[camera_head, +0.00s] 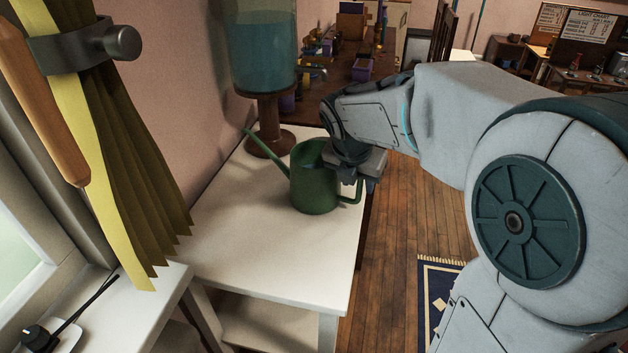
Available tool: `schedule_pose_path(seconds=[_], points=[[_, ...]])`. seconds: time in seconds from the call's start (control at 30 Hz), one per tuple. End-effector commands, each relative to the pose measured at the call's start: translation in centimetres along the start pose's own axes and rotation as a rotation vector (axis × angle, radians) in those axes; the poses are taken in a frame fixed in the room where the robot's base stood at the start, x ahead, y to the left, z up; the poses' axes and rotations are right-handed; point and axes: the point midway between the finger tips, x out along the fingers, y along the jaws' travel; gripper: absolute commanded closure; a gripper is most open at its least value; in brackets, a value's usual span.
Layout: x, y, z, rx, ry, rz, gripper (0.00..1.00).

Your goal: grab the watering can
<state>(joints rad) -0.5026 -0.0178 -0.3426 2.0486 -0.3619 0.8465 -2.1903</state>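A green watering can (312,188) stands upright on a white table (262,240). Its long spout points up and to the left, and its handle is on the right, near the table's right edge. My gripper (362,182) is at the handle side of the can, just above and beside the handle. Its fingers are small and partly hidden by the gripper body, so I cannot tell whether they are apart or closed on the handle. My arm comes in from the right.
A water dispenser (264,50) on a brown stand is close behind the can. A yellow-green curtain (125,160) hangs at the left. A cluttered wooden table (335,90) is further back. Wooden floor (400,220) and a blue rug (436,290) lie to the right.

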Motion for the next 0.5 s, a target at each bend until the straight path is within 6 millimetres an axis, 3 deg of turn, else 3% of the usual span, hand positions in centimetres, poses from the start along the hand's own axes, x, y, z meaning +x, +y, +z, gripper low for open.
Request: schedule_pose_path(seconds=[0.03, 0.2, 0.5], points=[[1.2, 0.0, -0.2, -0.002, 0.002, -0.003, 0.62], [3.4, 0.0, -0.1, -0.003, 0.002, -0.002, 0.62], [3.9, 0.0, -0.1, -0.001, 0.002, 0.0, 0.62]])
